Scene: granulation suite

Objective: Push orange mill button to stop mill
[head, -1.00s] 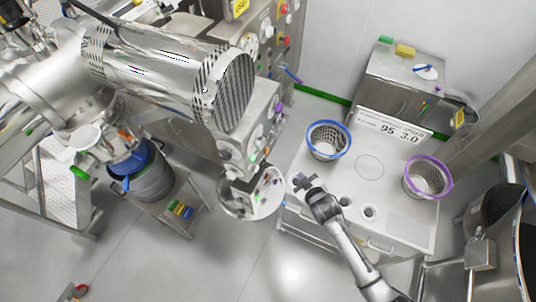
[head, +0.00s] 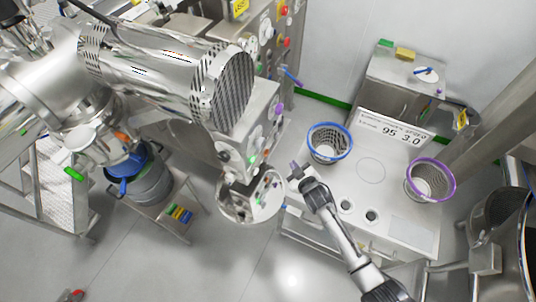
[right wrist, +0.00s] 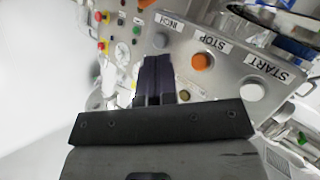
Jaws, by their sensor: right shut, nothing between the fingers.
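The orange button (right wrist: 203,61) shows in the right wrist view, beneath the STOP label on a grey panel (right wrist: 222,75). A grey button (right wrist: 160,41) by the INCH label and a pale button (right wrist: 251,91) by the START label flank it. My right gripper (right wrist: 157,58) is shut and empty. Its dark fingertips appear just below the INCH button and left of the orange button; contact cannot be told. My left gripper is not in view.
The mill's large silver motor (head: 222,86) overhangs the floor. A blue-rimmed basket (head: 330,143) and a purple-rimmed basket (head: 430,180) stand on the worktable (head: 412,226). A control cabinet (head: 270,40) with several buttons stands behind. A grey container (head: 150,185) stands at left.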

